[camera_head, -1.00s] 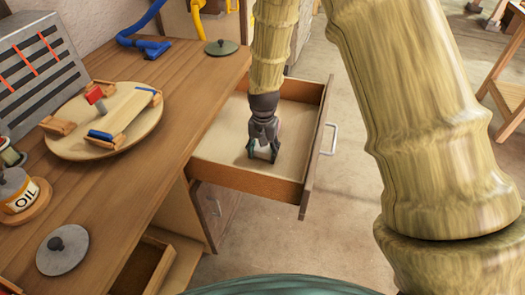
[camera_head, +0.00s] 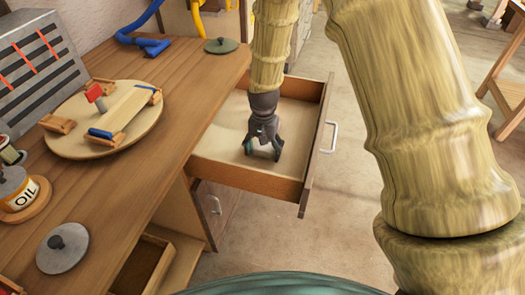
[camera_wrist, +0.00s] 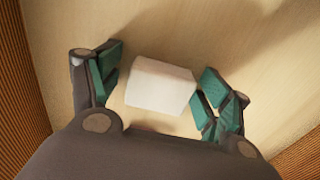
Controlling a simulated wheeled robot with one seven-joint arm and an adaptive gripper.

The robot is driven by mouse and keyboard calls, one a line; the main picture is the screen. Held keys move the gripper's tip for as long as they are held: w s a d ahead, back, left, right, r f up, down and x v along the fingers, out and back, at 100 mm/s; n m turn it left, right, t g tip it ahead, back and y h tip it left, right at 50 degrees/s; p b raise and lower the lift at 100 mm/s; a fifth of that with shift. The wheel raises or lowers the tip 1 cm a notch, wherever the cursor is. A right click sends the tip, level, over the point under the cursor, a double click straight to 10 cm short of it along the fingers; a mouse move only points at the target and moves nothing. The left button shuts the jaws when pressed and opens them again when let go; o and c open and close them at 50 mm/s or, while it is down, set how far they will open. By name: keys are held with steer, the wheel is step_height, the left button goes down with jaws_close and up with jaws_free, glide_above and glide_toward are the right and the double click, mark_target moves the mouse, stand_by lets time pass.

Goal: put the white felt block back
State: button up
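The white felt block (camera_wrist: 160,87) lies on the pale floor of the open drawer (camera_head: 223,177), seen in the wrist view. My gripper (camera_head: 263,153) reaches down into that drawer. In the wrist view my gripper (camera_wrist: 155,92) is open, with one green-padded finger on each side of the block. A gap shows between the left finger and the block. The right finger is very close to the block; I cannot tell whether it touches. In the head view the block is hidden behind my gripper.
The drawer's front, with a pale handle (camera_head: 329,138), and its side walls surround my gripper. Bare floor lies right of the drawer.

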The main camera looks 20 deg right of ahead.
mark_target(263, 148)
step_height(263, 148, up, 12)
steer(key=shift+r, duration=0.15)
stand_by(0.4)
